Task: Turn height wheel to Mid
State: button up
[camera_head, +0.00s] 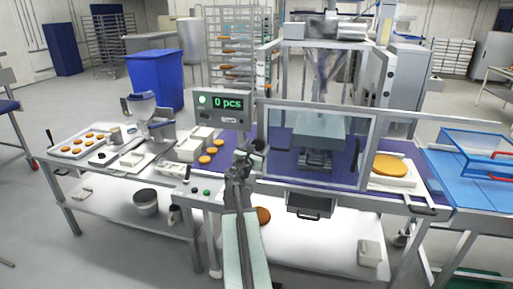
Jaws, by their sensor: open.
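My arm reaches up from the bottom middle of the head view. My gripper (250,156) is open near the left front post of the guarded machine (318,146), just below and right of the display. I see nothing held in it. I cannot make out the height wheel for certain; it may be small or hidden behind my gripper. No Mid mark is readable. The display panel (222,103) reads "0 pcs" in green and has a lit round lamp at its left.
Left of my gripper, a table holds a tray of orange rounds (82,145), white blocks (194,144) and loose rounds. A large orange round (389,166) lies on a white plate at right. A blue bin (156,80) stands behind. A clear guard fronts the machine.

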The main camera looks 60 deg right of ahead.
jog(key=c, duration=1.4)
jog(key=shift+o, duration=0.2)
jog(key=shift+m, duration=0.3)
jog(key=m, duration=0.4)
jog(key=shift+p, duration=0.4)
jog(key=m, duration=0.4)
jog(key=shift+m+y, duration=0.3)
jog(key=m, duration=0.4)
jog(key=shift+s+p, duration=0.1)
jog(key=shift+p, duration=0.3)
jog(key=shift+m+t, duration=0.3)
jog(key=shift+m, duration=1.6)
